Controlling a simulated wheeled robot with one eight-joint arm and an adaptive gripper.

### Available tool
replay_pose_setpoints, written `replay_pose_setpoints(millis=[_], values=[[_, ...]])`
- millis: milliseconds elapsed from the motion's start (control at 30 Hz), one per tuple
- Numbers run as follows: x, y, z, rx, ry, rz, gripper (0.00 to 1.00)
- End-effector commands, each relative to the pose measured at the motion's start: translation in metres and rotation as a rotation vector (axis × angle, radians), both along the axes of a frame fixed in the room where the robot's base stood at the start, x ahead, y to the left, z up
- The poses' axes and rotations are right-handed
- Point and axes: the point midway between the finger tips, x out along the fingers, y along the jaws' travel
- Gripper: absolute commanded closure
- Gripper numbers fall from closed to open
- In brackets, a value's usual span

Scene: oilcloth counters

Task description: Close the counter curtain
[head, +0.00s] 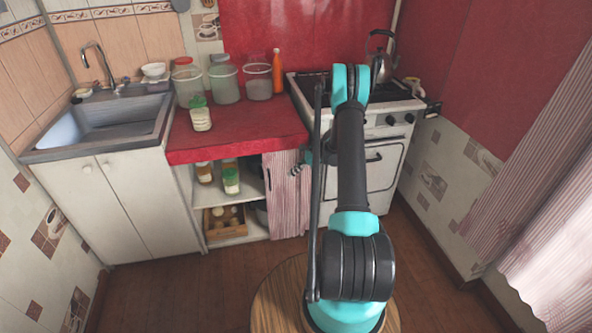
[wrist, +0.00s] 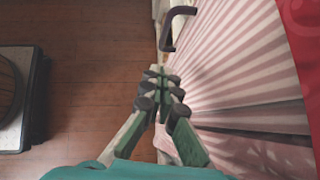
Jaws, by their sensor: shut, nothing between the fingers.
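The counter curtain (head: 287,200), pink and white striped, hangs gathered under the right part of the red counter. The left part of the opening is uncovered. In the wrist view the curtain (wrist: 235,75) fills the right side in long folds. A dark bent handle (wrist: 178,25) shows at its edge there, just beyond the fingertips. My gripper (wrist: 160,75) is shut and empty, close beside the curtain; I cannot tell whether it touches the cloth. In the head view my gripper (head: 297,170) is small and partly hidden by my arm, in front of the curtain's upper right part.
The open shelves hold jars (head: 231,180) and a wooden crate (head: 224,221). The red counter (head: 245,133) carries several containers. A white stove (head: 375,155) stands to the right, a sink cabinet (head: 125,205) to the left. The wooden floor (head: 200,285) in front is mostly clear.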

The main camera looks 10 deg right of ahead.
Motion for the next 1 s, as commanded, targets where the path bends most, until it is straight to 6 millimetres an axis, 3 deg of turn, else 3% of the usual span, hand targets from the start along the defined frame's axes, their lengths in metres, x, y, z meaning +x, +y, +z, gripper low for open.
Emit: replay_pose_setpoints(millis=[233,500,1000], values=[[0.007,0.034,-0.035,0.000,-0.001,0.002,1.00],[0.013,0.067,-0.033,0.000,-0.001,0.002,1.00],[0.015,0.072,-0.033,0.000,-0.001,-0.001,1.00]])
